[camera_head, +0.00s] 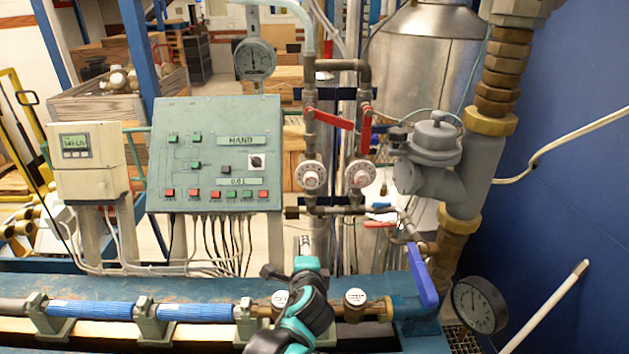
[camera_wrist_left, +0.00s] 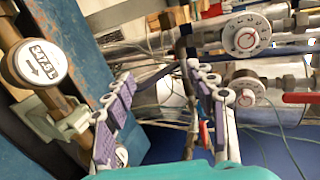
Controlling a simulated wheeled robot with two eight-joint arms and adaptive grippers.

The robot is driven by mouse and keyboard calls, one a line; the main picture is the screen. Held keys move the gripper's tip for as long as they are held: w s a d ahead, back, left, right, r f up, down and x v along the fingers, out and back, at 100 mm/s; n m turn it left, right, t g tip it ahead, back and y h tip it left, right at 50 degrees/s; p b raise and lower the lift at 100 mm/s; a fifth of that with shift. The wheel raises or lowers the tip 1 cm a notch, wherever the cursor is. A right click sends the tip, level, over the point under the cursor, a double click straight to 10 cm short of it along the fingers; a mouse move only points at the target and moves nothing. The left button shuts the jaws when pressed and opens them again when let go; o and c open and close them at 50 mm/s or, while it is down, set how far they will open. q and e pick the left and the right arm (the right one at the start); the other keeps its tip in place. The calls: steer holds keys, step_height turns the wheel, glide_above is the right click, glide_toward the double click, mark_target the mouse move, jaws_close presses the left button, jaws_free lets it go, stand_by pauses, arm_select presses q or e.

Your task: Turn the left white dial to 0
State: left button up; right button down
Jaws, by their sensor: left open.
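The left white dial (camera_head: 310,177) sits on the left of two vertical pipes, right of the green control panel. The right white dial (camera_head: 360,174) is beside it. My right gripper is not in view.
Red valve levers (camera_head: 335,118) are above the dials. A green control panel (camera_head: 215,155) stands left. A blue lever (camera_head: 422,277) and round gauge (camera_head: 480,305) are at lower right. A blue beam (camera_head: 120,288) with pipes crosses the front; a capped meter (camera_wrist_left: 40,62) lies near the gripper.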

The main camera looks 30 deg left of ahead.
arm_select(q)
steer(key=w+a+r+m+t+y+p, duration=0.2)
steer(key=w+a+r+m, duration=0.15)
steer(key=r+m, duration=0.25)
steer(key=m+t+p, duration=0.2)
steer(key=m, duration=0.7)
glide_toward(311, 182)
steer(key=shift+t, duration=0.3)
steer(key=x, duration=0.7)
steer(key=shift+w+a+f+b, duration=0.25)
steer(key=shift+w+b, duration=0.05)
steer(key=c, duration=1.2)
